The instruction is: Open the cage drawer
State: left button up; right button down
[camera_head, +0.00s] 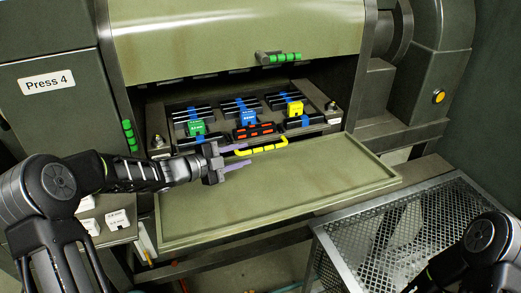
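The cage drawer (172,146) sits inside the opening of the press and holds rows of dark bars with blue, green, red and yellow parts. Its yellow handle (264,148) is at the front edge. My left gripper (247,155) is open, with its two purple-grey fingers apart near the left end of the handle. The upper finger overlaps the handle's left end in the picture; I cannot tell if they touch. My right arm is at the lower right, and its gripper is not in view.
A flat green panel (290,190) lies folded down in front of the drawer. A green-handled latch (279,58) is on the upper cover (230,30). A perforated metal bin (400,235) stands at the lower right. Small labelled boxes (115,219) are at the left.

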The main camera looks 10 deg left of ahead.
aim_at(260, 150)
pick_arm(q)
jog(key=p+x, duration=0.1)
jog(key=x, duration=0.5)
jog(key=shift+d+p, duration=0.2)
jog(key=shift+p, duration=0.2)
jog(key=shift+w+d+f, duration=0.2)
jog(key=shift+w+d, duration=0.15)
jog(key=shift+w, duration=0.25)
jog(key=shift+c, duration=0.5)
grip_shut()
